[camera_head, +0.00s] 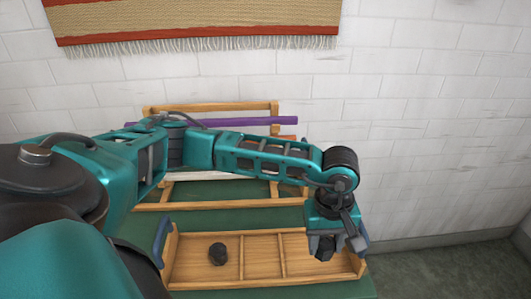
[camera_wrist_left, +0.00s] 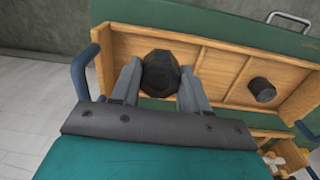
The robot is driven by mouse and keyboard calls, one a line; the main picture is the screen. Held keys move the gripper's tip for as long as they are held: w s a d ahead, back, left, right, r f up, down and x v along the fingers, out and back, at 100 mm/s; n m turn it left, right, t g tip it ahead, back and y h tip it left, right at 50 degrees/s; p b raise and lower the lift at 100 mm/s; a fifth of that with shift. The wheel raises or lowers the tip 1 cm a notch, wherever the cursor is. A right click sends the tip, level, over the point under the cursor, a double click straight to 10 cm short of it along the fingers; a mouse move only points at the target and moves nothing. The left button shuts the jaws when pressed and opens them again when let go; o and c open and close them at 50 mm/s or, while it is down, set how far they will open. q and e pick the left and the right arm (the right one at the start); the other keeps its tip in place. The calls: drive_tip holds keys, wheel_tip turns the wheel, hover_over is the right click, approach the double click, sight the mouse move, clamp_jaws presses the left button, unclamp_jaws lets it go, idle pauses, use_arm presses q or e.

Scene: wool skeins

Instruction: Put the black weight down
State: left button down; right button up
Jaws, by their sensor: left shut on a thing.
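My left gripper (camera_head: 325,243) points down over the right-hand compartment of a wooden tray (camera_head: 206,282). It is shut on a black weight (camera_head: 324,254), a dark faceted lump. In the left wrist view this weight (camera_wrist_left: 160,74) sits between the two grey fingers (camera_wrist_left: 160,82). It is over the end compartment, and I cannot tell whether it touches the tray floor. A second black weight (camera_head: 218,254) stands in the left compartment of the tray; it also shows in the left wrist view (camera_wrist_left: 262,89). The middle compartment is empty. My right gripper is not in view.
The tray has blue handles (camera_head: 161,240) at its ends and lies on a green surface (camera_head: 190,219). Behind it stands a wooden frame (camera_head: 275,112) with a purple bar (camera_head: 240,121). A white brick wall (camera_head: 430,110) with a woven hanging (camera_head: 200,20) closes the back.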

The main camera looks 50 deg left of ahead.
use_arm(q)
wheel_tip(320, 180, up, 5)
drive_tip(key=w+a+n+b, duration=0.2)
drive_tip(key=n+b, duration=0.1)
drive_tip(key=n, duration=1.1)
wheel_tip(320, 180, up, 6)
drive_tip(key=n+b, duration=0.3)
drive_tip(key=n, duration=1.4)
hover_over(304, 254)
wheel_tip(304, 254, down, 16)
drive_tip(key=b, duration=0.3)
drive_tip(key=shift+r, duration=0.1)
drive_tip(key=shift+f+b, duration=0.35)
drive_tip(key=shift+f, duration=1.65)
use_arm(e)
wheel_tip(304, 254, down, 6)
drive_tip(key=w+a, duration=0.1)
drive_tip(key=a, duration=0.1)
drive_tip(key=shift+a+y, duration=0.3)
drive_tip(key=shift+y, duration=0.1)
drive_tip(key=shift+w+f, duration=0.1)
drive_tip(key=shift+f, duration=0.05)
use_arm(q)
drive_tip(key=shift+f, duration=0.15)
drive_tip(key=c, duration=0.6)
unclamp_jaws()
drive_tip(key=shift+o, duration=0.2)
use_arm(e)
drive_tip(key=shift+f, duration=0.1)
